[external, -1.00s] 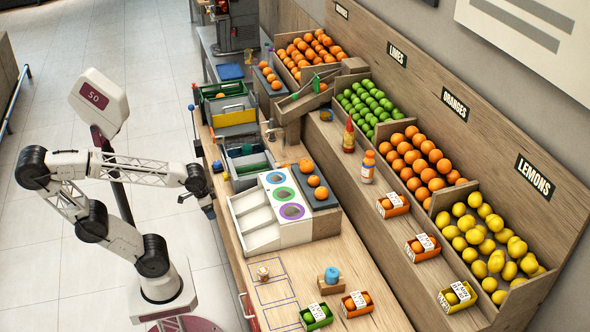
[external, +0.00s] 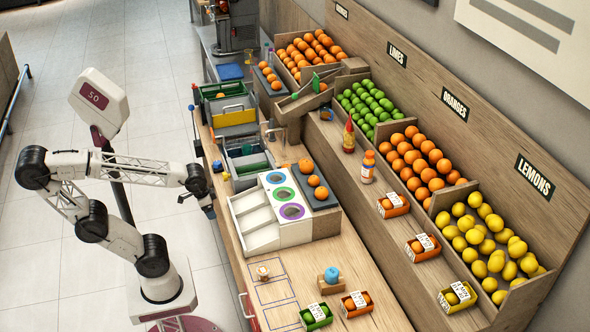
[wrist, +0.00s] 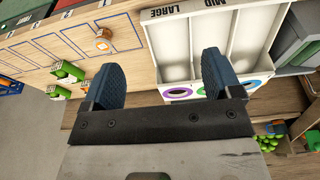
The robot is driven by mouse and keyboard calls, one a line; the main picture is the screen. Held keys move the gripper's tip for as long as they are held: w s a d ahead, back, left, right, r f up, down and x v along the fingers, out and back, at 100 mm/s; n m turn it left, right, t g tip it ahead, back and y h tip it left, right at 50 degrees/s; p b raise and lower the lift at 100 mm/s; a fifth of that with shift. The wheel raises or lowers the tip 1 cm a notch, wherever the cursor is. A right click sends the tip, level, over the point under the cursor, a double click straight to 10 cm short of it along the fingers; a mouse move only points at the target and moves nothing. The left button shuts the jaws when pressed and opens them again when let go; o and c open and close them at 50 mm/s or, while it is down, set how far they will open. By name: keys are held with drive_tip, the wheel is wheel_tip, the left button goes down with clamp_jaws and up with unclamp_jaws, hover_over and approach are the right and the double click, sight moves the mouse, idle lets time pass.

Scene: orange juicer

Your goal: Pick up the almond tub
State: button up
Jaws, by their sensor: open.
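A small round tub (external: 263,272), pale with a brown-orange top, stands within the outlined rectangles on the wooden counter. I take it for the almond tub, though its label is too small to read. It also shows in the wrist view as an orange and white tub (wrist: 103,40), upper left, beyond my left finger. My gripper (wrist: 160,80) is open, with nothing between its two blue fingers. In the external view my gripper (external: 209,211) hangs at the counter's left edge, up and left of the tub and apart from it.
A white sorting tray (external: 258,238) with coloured rings stands just behind the tub. A blue-topped item (external: 331,275) and small fruit cartons (external: 316,316) are to its right. Bins of fruit line the wall. The counter around the tub is mostly clear.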

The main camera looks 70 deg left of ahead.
drive_tip(key=m+t+h, duration=0.2)
drive_tip(key=t+h, duration=0.1)
drive_tip(key=t, duration=0.4)
approach(258, 270)
drive_tip(key=w+a, duration=0.1)
drive_tip(key=w, duration=0.3)
drive_tip(key=d+f+t, duration=0.1)
drive_tip(key=s+d+f+t, duration=0.1)
drive_tip(key=f, duration=0.1)
drive_tip(key=shift+s+d+f+t, duration=0.1)
drive_tip(key=shift+t, duration=0.3)
drive_tip(key=shift+s+d+f+t+y, duration=0.2)
drive_tip(key=shift+s+f+t+y, duration=0.15)
drive_tip(key=shift+f+t, duration=0.35)
drive_tip(key=shift+w, duration=0.1)
drive_tip(key=shift+x, duration=1.2)
drive_tip(key=shift+x, duration=2.6)
